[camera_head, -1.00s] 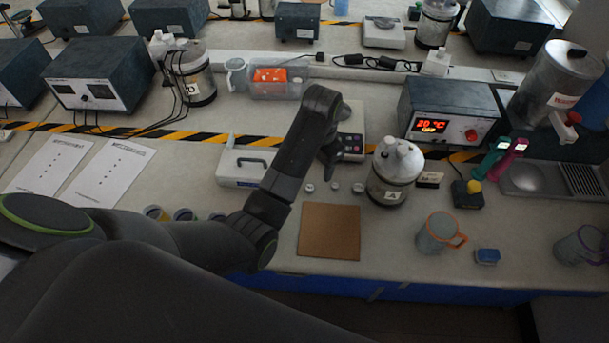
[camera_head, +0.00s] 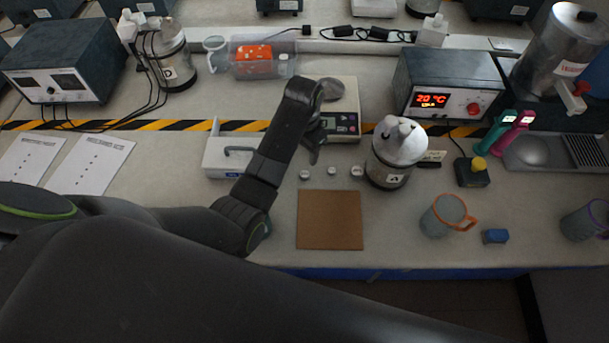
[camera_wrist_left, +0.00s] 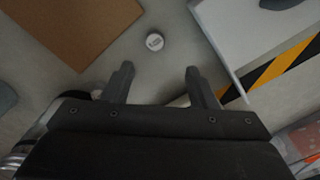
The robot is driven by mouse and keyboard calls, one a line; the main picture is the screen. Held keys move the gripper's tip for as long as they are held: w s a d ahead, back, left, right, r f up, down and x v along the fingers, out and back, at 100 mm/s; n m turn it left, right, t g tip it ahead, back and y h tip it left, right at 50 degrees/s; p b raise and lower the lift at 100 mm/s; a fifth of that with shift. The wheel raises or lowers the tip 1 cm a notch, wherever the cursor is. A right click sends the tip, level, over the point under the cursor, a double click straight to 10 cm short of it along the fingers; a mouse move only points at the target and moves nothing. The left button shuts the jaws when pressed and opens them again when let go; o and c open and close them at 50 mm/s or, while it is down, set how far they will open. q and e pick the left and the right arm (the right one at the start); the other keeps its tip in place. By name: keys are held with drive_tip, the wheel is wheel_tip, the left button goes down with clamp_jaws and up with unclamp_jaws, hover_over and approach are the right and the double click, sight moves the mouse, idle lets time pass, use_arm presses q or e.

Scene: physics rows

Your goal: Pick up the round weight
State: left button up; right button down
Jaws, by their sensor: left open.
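Several small round weights stand in a row on the bench: a left one (camera_head: 305,174), a middle one (camera_head: 331,172) and a right one (camera_head: 357,171). My left gripper (camera_head: 314,157) is above the bench at the back of this row, near the left weight. In the left wrist view the gripper (camera_wrist_left: 160,78) is open, with nothing between its fingers. One pale weight (camera_wrist_left: 155,41) lies beyond the fingertips, roughly in line with the gap. The gripper body hides part of the bench there. My right gripper is not in view.
A brown board (camera_head: 330,220) lies in front of the weights. A balance (camera_head: 345,110) stands behind them, a white box with a handle (camera_head: 228,155) to the left, a capped bottle (camera_head: 396,155) close on the right. An orange-handled mug (camera_head: 447,215) stands farther right.

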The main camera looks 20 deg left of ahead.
sight(305, 173)
use_arm(q)
wheel_tip(305, 173, down, 3)
drive_tip(key=shift+s+r, duration=0.1)
drive_tip(key=shift+r, duration=0.1)
drive_tip(key=shift+s+d+f+p, duration=0.1)
drive_tip(key=shift+f+p, duration=0.2)
drive_tip(key=shift+f, duration=0.45)
drive_tip(key=f, duration=0.3)
drive_tip(key=shift+s+d+f+p, duration=0.1)
drive_tip(key=shift+s+f+p, duration=0.05)
drive_tip(key=shift+s+p, duration=0.2)
drive_tip(key=shift+w+f, duration=0.1)
drive_tip(key=shift+f, duration=0.6)
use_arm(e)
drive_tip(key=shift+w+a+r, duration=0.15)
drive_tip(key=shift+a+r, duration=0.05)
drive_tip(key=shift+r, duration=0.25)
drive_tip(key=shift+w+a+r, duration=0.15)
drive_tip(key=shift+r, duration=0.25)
use_arm(q)
drive_tip(key=c, duration=1.1)
drive_tip(key=shift+r, duration=0.15)
